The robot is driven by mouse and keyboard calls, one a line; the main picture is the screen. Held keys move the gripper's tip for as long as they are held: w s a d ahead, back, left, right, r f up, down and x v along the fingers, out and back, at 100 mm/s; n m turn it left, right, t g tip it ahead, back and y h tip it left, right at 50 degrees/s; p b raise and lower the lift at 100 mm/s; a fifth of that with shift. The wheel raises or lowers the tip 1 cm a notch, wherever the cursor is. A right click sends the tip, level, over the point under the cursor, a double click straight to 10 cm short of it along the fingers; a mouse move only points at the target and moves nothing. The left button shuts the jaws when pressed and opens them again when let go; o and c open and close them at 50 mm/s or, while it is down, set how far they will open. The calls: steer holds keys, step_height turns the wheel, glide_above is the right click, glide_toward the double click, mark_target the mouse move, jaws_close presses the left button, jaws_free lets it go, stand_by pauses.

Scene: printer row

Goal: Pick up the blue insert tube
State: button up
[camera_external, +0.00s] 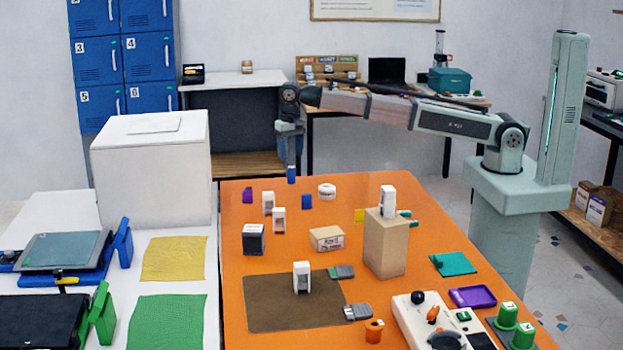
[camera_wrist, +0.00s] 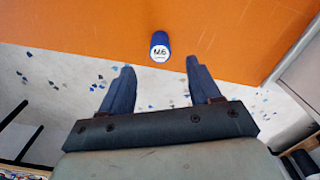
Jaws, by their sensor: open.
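The blue insert tube (camera_wrist: 160,46) shows in the wrist view with its round top and a white label facing me, on the orange table near its edge. My gripper (camera_wrist: 160,64) is open, with one dark finger on each side. The tube lies just beyond the fingertips, roughly midway between them, and the gap is empty. In the external view a small blue tube (camera_external: 291,175) shows at the table's far edge, directly below my downward-pointing gripper (camera_external: 290,163). Whether the fingertips overlap its height cannot be told there.
A tall cardboard box (camera_external: 385,245) stands further right. A white table (camera_external: 175,225) with cloths is at left.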

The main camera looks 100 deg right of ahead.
mark_target(291, 173)
steer(key=shift+a+f, duration=0.1)
steer(key=shift+f, duration=4.3)
steer(key=shift+c, duration=0.3)
jaws_close()
